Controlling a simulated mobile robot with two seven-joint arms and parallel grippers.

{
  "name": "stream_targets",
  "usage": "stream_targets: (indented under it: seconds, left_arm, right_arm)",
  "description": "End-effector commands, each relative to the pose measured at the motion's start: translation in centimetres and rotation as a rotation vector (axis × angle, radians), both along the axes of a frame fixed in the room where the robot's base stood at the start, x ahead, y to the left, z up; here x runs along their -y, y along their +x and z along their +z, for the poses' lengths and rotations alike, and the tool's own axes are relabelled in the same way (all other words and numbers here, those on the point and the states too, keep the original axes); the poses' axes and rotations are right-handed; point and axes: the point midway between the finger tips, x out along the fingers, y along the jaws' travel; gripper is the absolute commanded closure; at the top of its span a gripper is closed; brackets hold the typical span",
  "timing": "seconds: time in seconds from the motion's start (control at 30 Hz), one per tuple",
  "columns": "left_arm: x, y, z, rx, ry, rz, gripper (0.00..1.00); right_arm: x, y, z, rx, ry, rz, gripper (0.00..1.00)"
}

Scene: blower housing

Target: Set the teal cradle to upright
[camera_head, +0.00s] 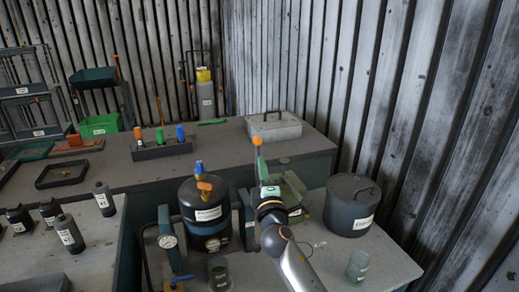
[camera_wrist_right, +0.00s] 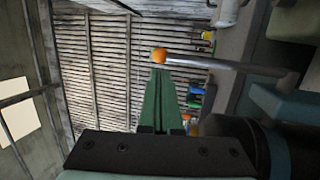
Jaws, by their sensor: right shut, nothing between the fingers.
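Two teal uprights, which look like the cradle (camera_head: 165,221), flank a black tank (camera_head: 208,228) that stands upright. A lever with an orange knob (camera_head: 257,141) rises near vertical at the right side. In the right wrist view the orange knob (camera_wrist_right: 160,55) and its grey rod (camera_wrist_right: 225,66) lie across the picture, with a teal block (camera_wrist_right: 274,105) near the rod's far end. My right gripper (camera_head: 264,176) is shut and empty beside the lever, its green fingers (camera_wrist_right: 160,80) tapering toward the knob. It hides the lever's lower part. My left gripper is not in view.
A grey lidded pot (camera_head: 351,205) stands right of my right gripper. A pressure gauge (camera_head: 167,241) is at the tank's left. Another teal tray (camera_head: 94,77) with an orange-tipped rod stands at the back left. A grey box (camera_head: 274,126) sits on the back bench.

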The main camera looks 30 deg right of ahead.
Motion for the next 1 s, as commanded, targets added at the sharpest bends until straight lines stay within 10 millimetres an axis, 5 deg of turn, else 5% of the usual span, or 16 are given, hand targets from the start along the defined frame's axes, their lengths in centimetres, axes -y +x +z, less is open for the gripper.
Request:
stream_targets:
  seconds: [0.33, 1.0]
  left_arm:
    - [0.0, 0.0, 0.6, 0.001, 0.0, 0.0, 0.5]
    - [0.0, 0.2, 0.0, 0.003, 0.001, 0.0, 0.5]
  right_arm:
    - [2.0, 4.4, 1.2, 0.001, 0.0, 0.0, 1.0]
    - [2.6, 5.9, 1.3, 0.002, -0.001, 0.0, 1.0]
